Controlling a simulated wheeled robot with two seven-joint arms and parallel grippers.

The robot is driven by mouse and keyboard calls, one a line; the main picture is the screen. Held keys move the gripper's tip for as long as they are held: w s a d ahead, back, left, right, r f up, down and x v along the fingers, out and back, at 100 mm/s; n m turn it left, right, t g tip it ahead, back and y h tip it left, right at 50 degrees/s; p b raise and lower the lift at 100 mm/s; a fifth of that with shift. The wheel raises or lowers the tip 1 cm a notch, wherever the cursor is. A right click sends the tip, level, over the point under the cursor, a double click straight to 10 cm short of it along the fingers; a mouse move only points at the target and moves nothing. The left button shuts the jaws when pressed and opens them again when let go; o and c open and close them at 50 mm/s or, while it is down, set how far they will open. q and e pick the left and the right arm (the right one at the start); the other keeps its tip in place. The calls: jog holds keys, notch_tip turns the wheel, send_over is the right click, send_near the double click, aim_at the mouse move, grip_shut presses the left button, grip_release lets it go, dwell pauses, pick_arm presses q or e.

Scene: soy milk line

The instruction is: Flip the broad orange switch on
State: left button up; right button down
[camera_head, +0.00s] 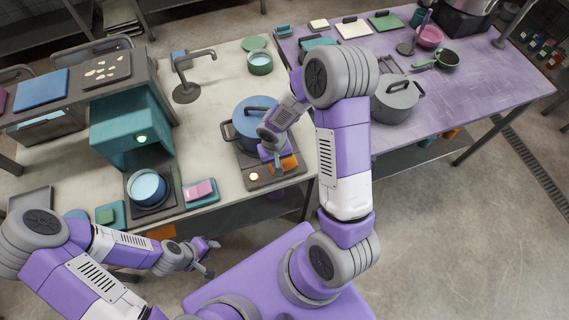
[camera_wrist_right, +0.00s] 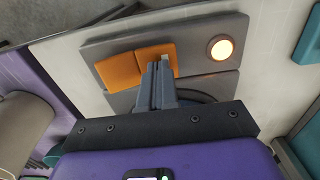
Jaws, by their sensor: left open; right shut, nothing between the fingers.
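The broad orange switch (camera_wrist_right: 119,71) is on the grey front panel of a cooker in the right wrist view. It shows as two orange faces meeting at a ridge. It also shows in the head view (camera_head: 289,163), partly covered by my right gripper. A round lamp (camera_wrist_right: 221,49) beside it glows warm white. My right gripper (camera_wrist_right: 161,68) is shut and empty, its fingertips over the face nearer the lamp. I cannot tell whether they touch it. My left gripper (camera_head: 208,258) is open and empty, in front of the counter, far from the switch.
A blue pot (camera_head: 245,123) stands on the cooker right behind the panel. A teal machine (camera_head: 125,130) with a pot (camera_head: 147,187) and a pink block (camera_head: 201,190) are to the left. A purple table (camera_head: 480,85) with cookware is at the right.

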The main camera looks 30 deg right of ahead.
notch_tip(320, 180, up, 7)
jog(key=p, duration=0.4)
dwell(0.4)
jog(key=s+a+f+y, duration=0.4)
jog(key=s+a+f, duration=0.8)
jog(key=a+f, duration=0.1)
notch_tip(320, 180, down, 11)
jog(key=w+b, duration=0.1)
jog(key=b, duration=1)
jog(key=shift+f+t+b, duration=0.2)
jog(key=shift+t+b, duration=0.1)
jog(key=shift+b, duration=0.05)
jog(key=shift+w, duration=0.1)
